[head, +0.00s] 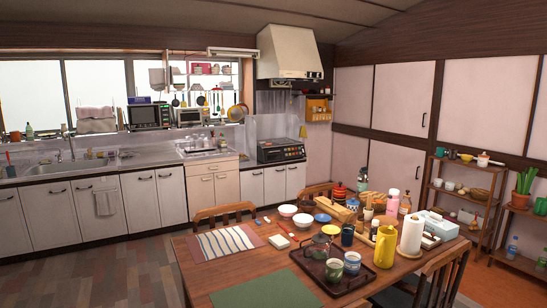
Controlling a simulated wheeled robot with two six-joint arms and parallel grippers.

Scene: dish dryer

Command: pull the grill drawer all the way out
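The grill drawer is too small to make out from here. A black stove (281,149) stands on the counter at the back, below the range hood (290,52). Its dark front faces the room, and I cannot tell whether any drawer in it is in or out. Neither of my grippers shows in the head view.
A wooden dining table (185,262) crowded with dishes and bottles fills the front right, with chairs (225,212) around it. White cabinets (268,184) run under the counter. Open floor (100,270) lies at left. A shelf (462,192) stands at right.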

